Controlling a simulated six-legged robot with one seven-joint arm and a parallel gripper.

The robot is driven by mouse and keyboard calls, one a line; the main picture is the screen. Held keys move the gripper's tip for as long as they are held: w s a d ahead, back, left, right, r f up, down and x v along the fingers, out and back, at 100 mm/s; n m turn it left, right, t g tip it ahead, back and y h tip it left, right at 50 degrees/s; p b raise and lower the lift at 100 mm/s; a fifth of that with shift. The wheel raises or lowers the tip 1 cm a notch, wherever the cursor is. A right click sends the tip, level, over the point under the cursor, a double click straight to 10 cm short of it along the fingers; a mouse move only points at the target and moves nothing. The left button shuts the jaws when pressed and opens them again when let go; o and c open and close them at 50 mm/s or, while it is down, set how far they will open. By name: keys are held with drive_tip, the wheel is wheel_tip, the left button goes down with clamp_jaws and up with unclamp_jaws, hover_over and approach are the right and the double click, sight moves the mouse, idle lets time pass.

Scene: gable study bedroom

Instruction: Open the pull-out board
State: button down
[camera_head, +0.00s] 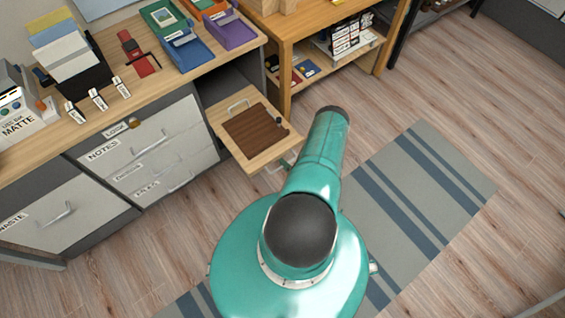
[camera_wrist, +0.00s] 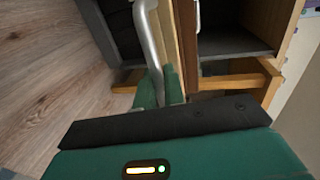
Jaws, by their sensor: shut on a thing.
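The pull-out board (camera_head: 222,122) is a light wooden board with a dark brown inset panel. It sticks out from the desk unit, to the right of the labelled drawers. A small metal handle stands on its top near the desk. My gripper (camera_wrist: 158,86) is at the board's front edge, with its green fingers shut on the curved metal front handle (camera_wrist: 149,38). In the wrist view the board's edge (camera_wrist: 187,45) runs just beside the handle. In the head view my arm hides part of the front corner and most of the gripper.
The desk top (camera_head: 100,122) holds trays, a file rack and small boxes. Drawers (camera_head: 150,150) below it look shut. A wooden shelf unit (camera_head: 285,70) stands just right of the board. Wooden floor and a striped rug (camera_head: 420,190) lie open to the right.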

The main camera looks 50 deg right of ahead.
drive_tip(key=c, duration=1.6)
unclamp_jaws()
drive_tip(key=shift+o, duration=0.2)
drive_tip(key=shift+s, duration=0.1)
drive_tip(key=v, duration=1.3)
drive_tip(key=shift+s+a, duration=0.2)
drive_tip(key=shift+s, duration=0.15)
